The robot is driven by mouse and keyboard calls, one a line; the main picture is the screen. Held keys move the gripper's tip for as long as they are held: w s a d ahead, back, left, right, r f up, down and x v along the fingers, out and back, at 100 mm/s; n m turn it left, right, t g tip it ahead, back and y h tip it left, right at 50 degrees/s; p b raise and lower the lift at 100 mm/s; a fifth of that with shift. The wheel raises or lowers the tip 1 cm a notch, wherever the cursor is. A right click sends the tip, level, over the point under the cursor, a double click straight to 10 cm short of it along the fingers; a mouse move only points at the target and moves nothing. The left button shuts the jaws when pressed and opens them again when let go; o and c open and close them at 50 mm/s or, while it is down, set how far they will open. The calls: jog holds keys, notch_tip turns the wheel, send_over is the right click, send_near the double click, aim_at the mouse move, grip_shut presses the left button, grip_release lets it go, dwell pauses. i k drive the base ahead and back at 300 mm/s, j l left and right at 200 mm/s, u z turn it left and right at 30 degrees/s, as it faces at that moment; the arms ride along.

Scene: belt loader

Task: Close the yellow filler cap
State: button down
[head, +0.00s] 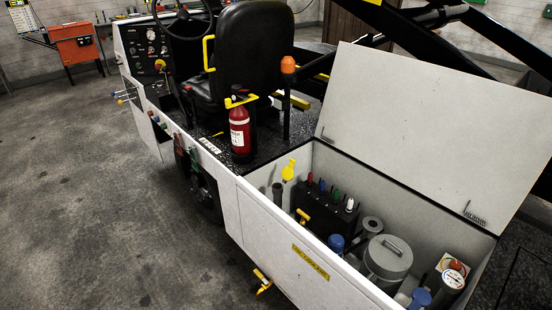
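A yellow cap (289,170) stands raised near the left inner wall of the open compartment in the white vehicle body. A dark filler pipe (277,194) stands just below and left of it. The cap appears tilted up and off the pipe's mouth; its hinge is too small to make out. My gripper is not in view.
The compartment lid (425,130) stands open. Inside are a black block (327,212) with coloured knobs, a yellow handle (303,216), a grey canister (387,260) and a gauge (452,279). A red fire extinguisher (240,132) stands left. The floor (90,220) is clear.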

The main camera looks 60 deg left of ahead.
aim_at(288, 172)
jog(key=k+j, duration=0.15)
jog(key=j, duration=0.25)
jog(key=k+j, duration=0.1)
jog(key=j, duration=0.35)
jog(key=k+j, duration=0.15)
jog(key=j, duration=0.25)
jog(key=k+j, duration=0.15)
jog(key=j, duration=1)
jog(key=i+j, duration=0.15)
jog(key=j, duration=1.2)
jog(key=i+j, duration=0.3)
jog(key=j, duration=0.2)
